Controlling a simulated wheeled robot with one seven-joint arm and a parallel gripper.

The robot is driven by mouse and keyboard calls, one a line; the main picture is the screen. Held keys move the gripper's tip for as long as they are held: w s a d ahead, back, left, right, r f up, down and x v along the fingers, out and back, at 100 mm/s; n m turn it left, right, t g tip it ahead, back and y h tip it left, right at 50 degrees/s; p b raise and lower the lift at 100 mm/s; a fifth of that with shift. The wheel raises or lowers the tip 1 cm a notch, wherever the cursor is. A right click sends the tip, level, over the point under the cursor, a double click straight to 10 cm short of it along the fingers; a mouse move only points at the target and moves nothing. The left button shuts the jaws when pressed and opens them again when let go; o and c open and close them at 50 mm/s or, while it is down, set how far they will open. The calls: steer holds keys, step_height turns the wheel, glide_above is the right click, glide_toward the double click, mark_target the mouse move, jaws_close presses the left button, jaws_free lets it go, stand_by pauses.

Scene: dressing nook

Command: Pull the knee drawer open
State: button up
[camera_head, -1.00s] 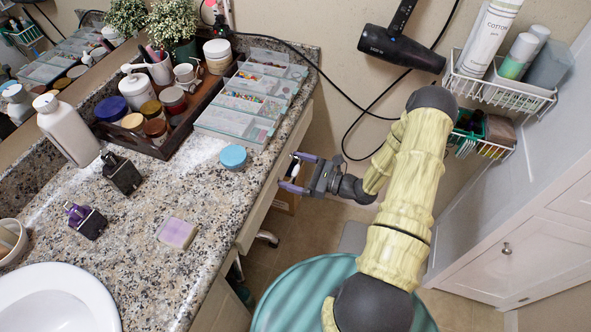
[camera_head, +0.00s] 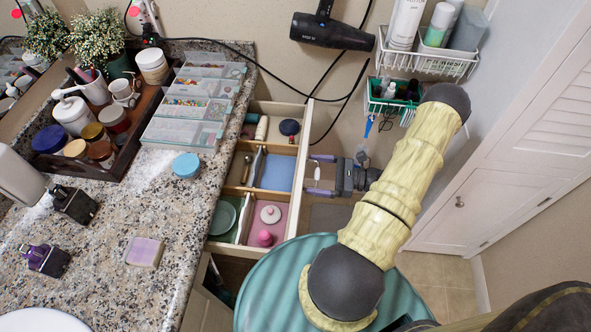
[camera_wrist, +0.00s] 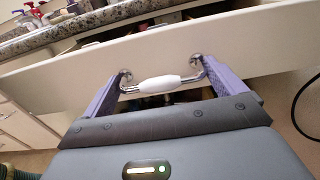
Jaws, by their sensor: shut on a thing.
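The knee drawer (camera_head: 295,190) stands pulled out from under the granite counter in the head view, its divided inside showing. In the wrist view its pale front (camera_wrist: 240,48) carries a metal handle with a white grip (camera_wrist: 160,84). My gripper (camera_head: 318,174) is at the drawer's front face. In the wrist view the purple fingers of my gripper (camera_wrist: 163,85) stand at the two ends of the handle, shut on it. The drawer's compartments hold a dark round-topped item (camera_head: 289,128), a pink item (camera_head: 265,238) and a white round item (camera_head: 270,214).
The granite counter (camera_head: 110,225) bears a dark tray of jars, clear bead boxes (camera_head: 195,105) and a blue-lidded tub (camera_head: 186,165). A hair dryer (camera_head: 332,32) with hanging cords and wire baskets (camera_head: 430,58) are on the wall. A white louvred door (camera_head: 500,170) stands at right.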

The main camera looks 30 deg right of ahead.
steer(key=shift+v, duration=1.35)
steer(key=shift+f, duration=0.1)
steer(key=o, duration=1)
steer(key=v, duration=1.2)
